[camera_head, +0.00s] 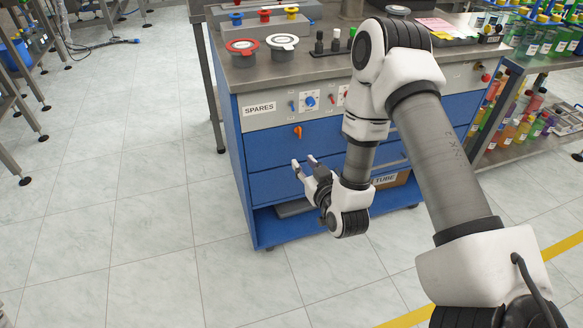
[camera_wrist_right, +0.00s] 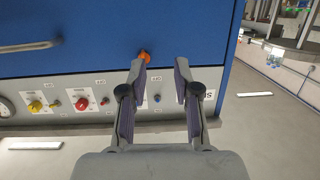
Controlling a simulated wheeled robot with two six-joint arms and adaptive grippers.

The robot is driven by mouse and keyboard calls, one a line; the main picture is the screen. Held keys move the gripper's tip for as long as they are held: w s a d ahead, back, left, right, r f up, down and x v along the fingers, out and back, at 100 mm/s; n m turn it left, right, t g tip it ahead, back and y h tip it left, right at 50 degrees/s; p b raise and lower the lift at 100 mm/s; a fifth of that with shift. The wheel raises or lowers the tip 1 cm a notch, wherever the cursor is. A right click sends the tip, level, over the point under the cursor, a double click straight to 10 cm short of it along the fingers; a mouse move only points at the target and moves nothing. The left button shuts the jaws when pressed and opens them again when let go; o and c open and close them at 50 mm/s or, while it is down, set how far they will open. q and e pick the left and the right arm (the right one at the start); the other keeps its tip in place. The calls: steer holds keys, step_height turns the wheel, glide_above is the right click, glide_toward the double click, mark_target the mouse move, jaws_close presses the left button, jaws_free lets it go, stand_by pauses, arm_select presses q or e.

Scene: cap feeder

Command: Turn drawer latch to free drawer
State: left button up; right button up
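The orange drawer latch (camera_head: 298,132) is a small knob on the upper left of the top blue drawer front (camera_head: 262,150), just under the grey control panel. My right gripper (camera_head: 304,161) is open and empty, in front of the cabinet and below the latch in the head view. In the right wrist view, which looks upside down, the latch (camera_wrist_right: 145,56) shows just beyond the fingertips, nearer the left finger. The open fingers (camera_wrist_right: 159,67) appear apart from it. My right arm hides part of the drawer fronts. My left gripper is not in view.
The grey panel (camera_head: 268,112) carries a SPARES label, a blue knob (camera_head: 310,100) and small switches. A red-lidded jar (camera_head: 242,52) and a white-lidded jar stand on the steel top. Bottle shelves stand at right.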

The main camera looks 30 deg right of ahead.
mark_target(298, 127)
steer(key=w+d+r+t+h+b, duration=0.1)
steer(key=w+d, duration=0.3)
steer(key=w, duration=0.4)
steer(key=shift+w+d+r+m+t+h, duration=0.2)
steer(key=shift+r+m+t+h, duration=0.1)
steer(key=shift+r+m+t, duration=0.25)
steer(key=shift+s+r, duration=0.1)
jaws_close()
